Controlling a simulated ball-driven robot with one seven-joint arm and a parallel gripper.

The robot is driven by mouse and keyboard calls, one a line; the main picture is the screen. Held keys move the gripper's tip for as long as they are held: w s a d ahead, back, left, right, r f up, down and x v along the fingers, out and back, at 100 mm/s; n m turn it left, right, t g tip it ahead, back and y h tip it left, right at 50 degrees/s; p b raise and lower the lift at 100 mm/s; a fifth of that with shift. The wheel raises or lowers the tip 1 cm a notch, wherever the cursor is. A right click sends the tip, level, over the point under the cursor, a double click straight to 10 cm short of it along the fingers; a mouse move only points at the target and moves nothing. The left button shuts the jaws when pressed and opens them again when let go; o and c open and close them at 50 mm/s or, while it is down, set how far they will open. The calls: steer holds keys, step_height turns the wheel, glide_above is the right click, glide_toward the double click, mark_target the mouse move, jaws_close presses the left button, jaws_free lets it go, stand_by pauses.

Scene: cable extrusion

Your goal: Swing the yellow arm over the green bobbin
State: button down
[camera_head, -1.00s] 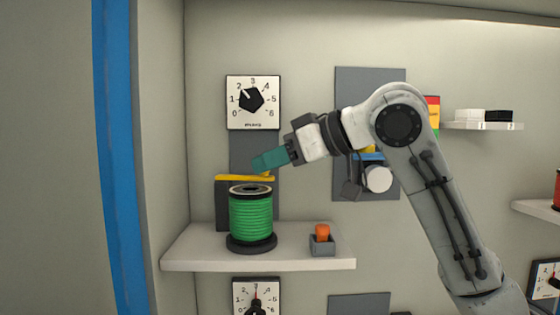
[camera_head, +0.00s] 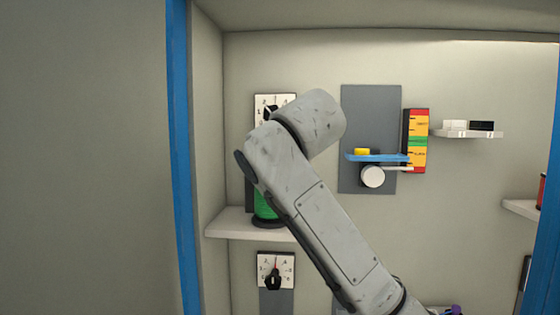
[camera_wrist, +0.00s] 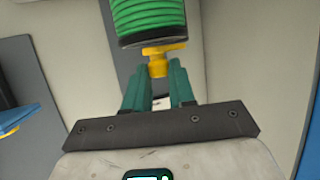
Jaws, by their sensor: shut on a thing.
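The green bobbin (camera_head: 264,207) stands on the left shelf in the head view, mostly hidden behind my arm. It also shows at the top of the wrist view (camera_wrist: 147,18), with a dark flange at its lower end in the picture. The yellow arm (camera_wrist: 158,62) lies against that flange, and its knob end sits between my fingertips. My gripper (camera_wrist: 158,76) has teal fingers close together and is shut on the yellow arm. In the head view, my gripper and the yellow arm are hidden by my own arm.
The left shelf (camera_head: 222,223) has a dial (camera_head: 263,103) above it, partly covered by my arm, and another dial (camera_head: 288,271) below. To the right are a blue lever (camera_head: 365,157), a white roller (camera_head: 372,177) and a coloured gauge (camera_head: 418,140). A blue post (camera_head: 180,160) stands at left.

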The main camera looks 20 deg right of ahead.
steer(key=shift+a, duration=0.15)
stand_by(0.3)
steer(key=c, duration=0.9)
jaws_free()
steer(key=shift+c, duration=0.2)
steer(key=shift+s, duration=0.1)
steer(key=b+v, duration=0.2)
steer(key=v, duration=0.8)
steer(key=shift+s+a, duration=0.2)
steer(key=shift+s, duration=0.1)
